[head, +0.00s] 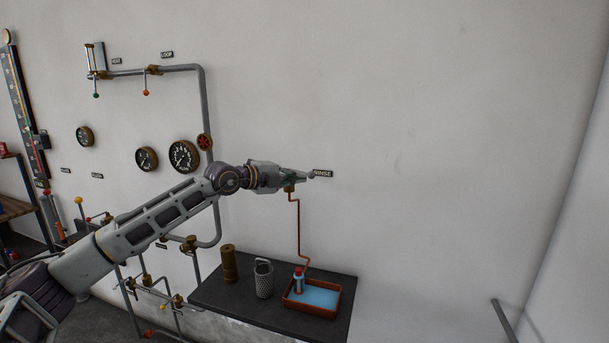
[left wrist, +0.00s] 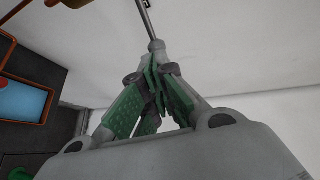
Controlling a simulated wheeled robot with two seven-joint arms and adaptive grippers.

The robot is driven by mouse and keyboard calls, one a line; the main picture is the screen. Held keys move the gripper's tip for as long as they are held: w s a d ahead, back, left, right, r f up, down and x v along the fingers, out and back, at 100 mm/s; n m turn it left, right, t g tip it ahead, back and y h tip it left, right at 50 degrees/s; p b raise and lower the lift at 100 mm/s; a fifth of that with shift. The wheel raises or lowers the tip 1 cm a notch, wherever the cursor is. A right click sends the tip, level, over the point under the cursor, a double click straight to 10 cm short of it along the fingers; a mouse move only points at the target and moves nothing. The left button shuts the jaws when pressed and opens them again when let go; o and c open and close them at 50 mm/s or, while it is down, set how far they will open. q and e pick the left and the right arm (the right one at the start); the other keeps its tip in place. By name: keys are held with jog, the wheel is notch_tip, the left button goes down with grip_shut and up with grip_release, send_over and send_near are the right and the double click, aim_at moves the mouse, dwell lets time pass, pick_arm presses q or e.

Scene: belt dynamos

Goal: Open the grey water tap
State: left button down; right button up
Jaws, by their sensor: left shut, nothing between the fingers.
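The water tap's brass body (head: 290,188) shows below my left gripper (head: 304,177), beside the RINSE label on the wall. A copper pipe (head: 299,228) runs down from it. The gripper hides much of the tap in the head view. In the left wrist view, my left gripper's green-padded fingers (left wrist: 155,50) are shut with nothing between them. A thin grey rod (left wrist: 146,20), which looks like the tap's lever, lies just beyond the fingertips. I cannot tell whether they touch. My right gripper is not in view.
A red-rimmed tray of blue water (head: 286,301) stands below on a dark shelf (head: 228,304), with a perforated grey cup (head: 264,281) and a brass cylinder (head: 229,264). Pipes and gauges (head: 184,156) cover the wall at left. The wall to the right is clear.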

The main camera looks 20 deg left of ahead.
aim_at(313, 175)
pick_arm(q)
jog(key=shift+p+x, duration=0.7)
jog(key=shift+x, duration=1.15)
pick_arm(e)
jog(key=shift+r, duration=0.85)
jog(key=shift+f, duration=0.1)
pick_arm(q)
jog(key=shift+w+d+f+n+t+y+b, duration=0.1)
jog(key=shift+w+d+n+t+y+b, duration=0.45)
jog(key=shift+b, duration=2.75)
jog(key=shift+w+d+n+y+b, duration=0.15)
jog(key=shift+w+n+y+b, duration=0.1)
jog(key=shift+w+b, duration=0.25)
jog(key=shift+w+d, duration=0.1)
jog(key=shift+w, duration=0.15)
jog(key=shift+w+d+b, duration=0.2)
jog(key=shift+w+b, duration=0.2)
jog(key=shift+w, duration=0.15)
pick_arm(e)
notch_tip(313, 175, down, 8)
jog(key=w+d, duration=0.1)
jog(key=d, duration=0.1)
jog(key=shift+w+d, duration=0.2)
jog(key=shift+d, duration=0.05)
